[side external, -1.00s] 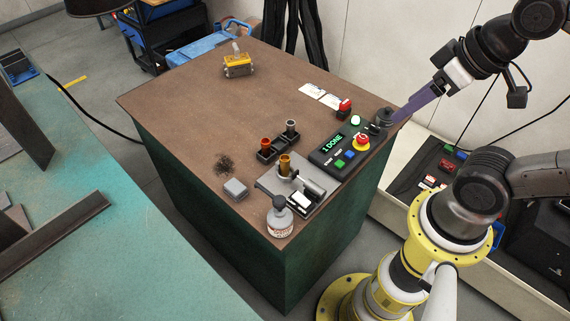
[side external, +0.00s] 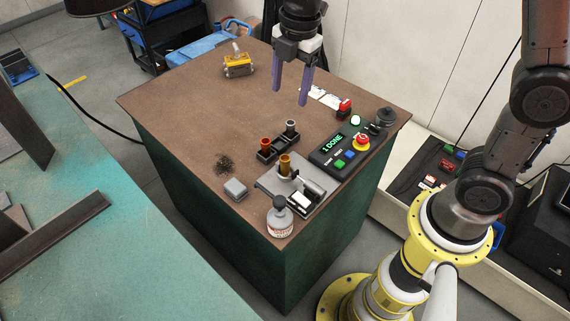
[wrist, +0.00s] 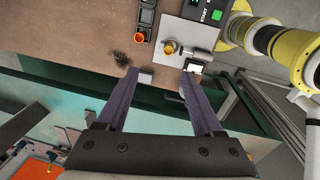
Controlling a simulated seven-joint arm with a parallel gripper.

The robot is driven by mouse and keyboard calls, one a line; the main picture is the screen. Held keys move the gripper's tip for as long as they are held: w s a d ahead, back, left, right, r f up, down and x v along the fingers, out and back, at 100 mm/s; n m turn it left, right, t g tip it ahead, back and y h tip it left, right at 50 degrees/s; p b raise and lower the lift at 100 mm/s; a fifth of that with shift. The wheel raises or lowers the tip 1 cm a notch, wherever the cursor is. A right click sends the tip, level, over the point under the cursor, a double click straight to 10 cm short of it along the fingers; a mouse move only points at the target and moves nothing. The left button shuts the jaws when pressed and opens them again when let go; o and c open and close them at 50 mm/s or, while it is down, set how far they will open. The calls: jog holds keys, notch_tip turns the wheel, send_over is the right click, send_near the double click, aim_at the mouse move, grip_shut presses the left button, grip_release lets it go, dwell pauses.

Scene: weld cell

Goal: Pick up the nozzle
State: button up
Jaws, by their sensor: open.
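A brass nozzle-like cylinder (side external: 285,162) stands upright on a grey fixture plate (side external: 268,183); in the wrist view it shows from above as a ring (wrist: 170,47). I cannot tell which is meant by the nozzle. The orange one also shows in the wrist view (wrist: 140,37). My gripper (side external: 290,98) points down above the bench's far half, open and empty, with its purple fingers (wrist: 160,76) apart. It is clear of all the pieces.
A control box (side external: 340,148) reading "1 DONE" sits right of the holder. A white jar (side external: 279,222), a grey block (side external: 235,189) and a dark debris patch (side external: 224,163) lie near the front. The brown benchtop (side external: 190,105) is clear at left.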

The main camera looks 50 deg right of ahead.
notch_tip(320, 180, down, 6)
jog(key=a+g, duration=0.1)
jog(key=a, duration=0.1)
send_over(285, 157)
jog(key=f, duration=0.6)
jog(key=shift+w+a+f, duration=0.15)
jog(key=shift+w+f, duration=0.1)
jog(key=shift+f, duration=0.15)
jog(key=shift+s+f, duration=0.2)
jog(key=shift+f, duration=1.3)
jog(key=shift+s+f, duration=0.15)
jog(key=shift+f, duration=1.35)
grip_shut()
